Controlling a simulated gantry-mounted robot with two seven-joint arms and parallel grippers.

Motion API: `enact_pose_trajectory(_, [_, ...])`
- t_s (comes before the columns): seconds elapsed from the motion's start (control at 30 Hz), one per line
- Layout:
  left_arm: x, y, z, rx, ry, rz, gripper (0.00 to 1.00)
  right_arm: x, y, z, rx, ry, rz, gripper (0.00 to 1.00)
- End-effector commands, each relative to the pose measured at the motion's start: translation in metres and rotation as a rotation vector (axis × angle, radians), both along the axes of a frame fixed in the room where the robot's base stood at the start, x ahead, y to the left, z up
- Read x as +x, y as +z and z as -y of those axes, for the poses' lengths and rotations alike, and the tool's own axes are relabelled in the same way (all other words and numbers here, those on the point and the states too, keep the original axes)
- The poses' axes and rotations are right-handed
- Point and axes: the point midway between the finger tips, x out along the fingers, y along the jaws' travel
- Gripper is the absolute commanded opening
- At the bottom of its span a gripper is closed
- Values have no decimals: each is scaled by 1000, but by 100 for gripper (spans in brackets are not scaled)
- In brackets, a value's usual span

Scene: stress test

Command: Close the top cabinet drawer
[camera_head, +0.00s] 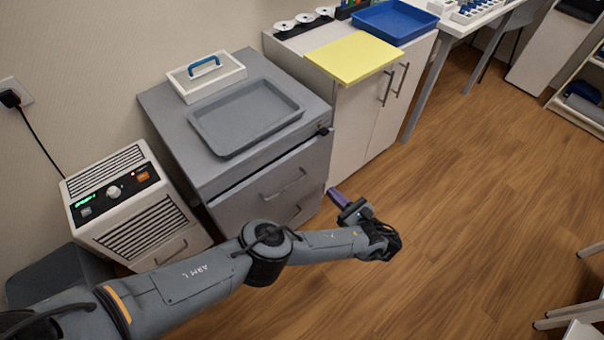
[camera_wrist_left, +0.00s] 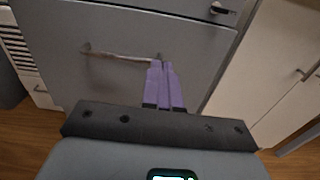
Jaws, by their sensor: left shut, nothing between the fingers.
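The grey cabinet (camera_head: 180,135) stands against the wall, its drawer fronts facing the room. An upper drawer front with a bar handle (camera_head: 284,186) shows below the cabinet top, with a dark gap along its upper edge. I cannot tell how far it stands out. Part of another handle shows lower down. My left gripper (camera_head: 334,193) is shut and empty, in front of and right of the cabinet, purple fingers pointing towards it. In the left wrist view the closed fingertips (camera_wrist_left: 161,65) overlap the right end of a bar handle (camera_wrist_left: 115,55); contact cannot be told. My right gripper is not in view.
A grey tray (camera_head: 207,133) and a white caddy with a blue handle (camera_head: 175,80) rest on the cabinet top. A white heater-like unit (camera_head: 150,225) stands left. A white cupboard (camera_head: 350,130) stands right. The wooden floor (camera_head: 460,190) is clear to the right.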

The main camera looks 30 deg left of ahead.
Motion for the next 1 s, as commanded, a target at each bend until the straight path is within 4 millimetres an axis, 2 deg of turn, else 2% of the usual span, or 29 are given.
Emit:
enact_pose_trajectory(0.03, [3, -3, 1, -2, -1, 8, 0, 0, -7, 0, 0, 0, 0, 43])
enact_pose_trajectory(0.27, [11, 0, -16, -2, 1, 16, 0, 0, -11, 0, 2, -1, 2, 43])
enact_pose_trajectory(0.47, [21, -2, -48, -1, 2, 16, 0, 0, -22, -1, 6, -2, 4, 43])
enact_pose_trajectory(0.73, [36, -4, -95, -2, 2, 16, 0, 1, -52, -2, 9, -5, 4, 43])
enact_pose_trajectory(1.0, [46, -1, -124, -4, 1, 13, 0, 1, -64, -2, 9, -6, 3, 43])
